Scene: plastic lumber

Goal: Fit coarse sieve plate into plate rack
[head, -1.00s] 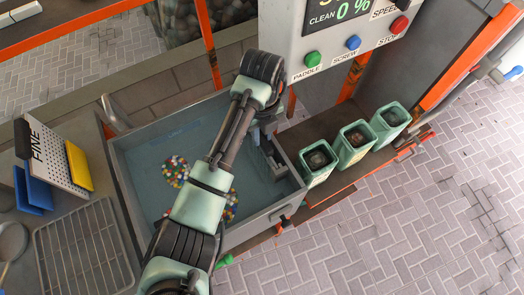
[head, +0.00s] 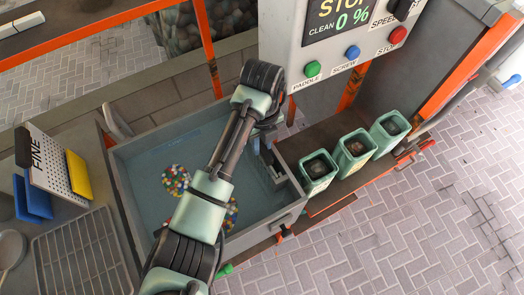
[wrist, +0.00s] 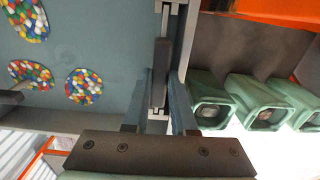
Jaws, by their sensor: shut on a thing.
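My gripper (wrist: 158,112) is shut on a dark upright grip (wrist: 160,75) at the right wall of the grey tank. The grip appears to belong to the coarse sieve plate, seen edge-on, so its holes and label do not show. In the head view my arm covers most of the gripper, near a pale slotted fitting (head: 272,168) on the tank's inner right side. Whether the plate sits in that fitting cannot be told. A plate marked FINE (head: 48,165) stands at the left between blue (head: 38,197) and yellow (head: 79,176) pieces, which look like a rack.
The tank (head: 122,178) holds water with several clusters of coloured pellets (head: 176,180). Three green bins (head: 318,172) stand on a shelf right of it. A control box (head: 325,45) hangs above. A wire grid (head: 80,255) lies at the lower left.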

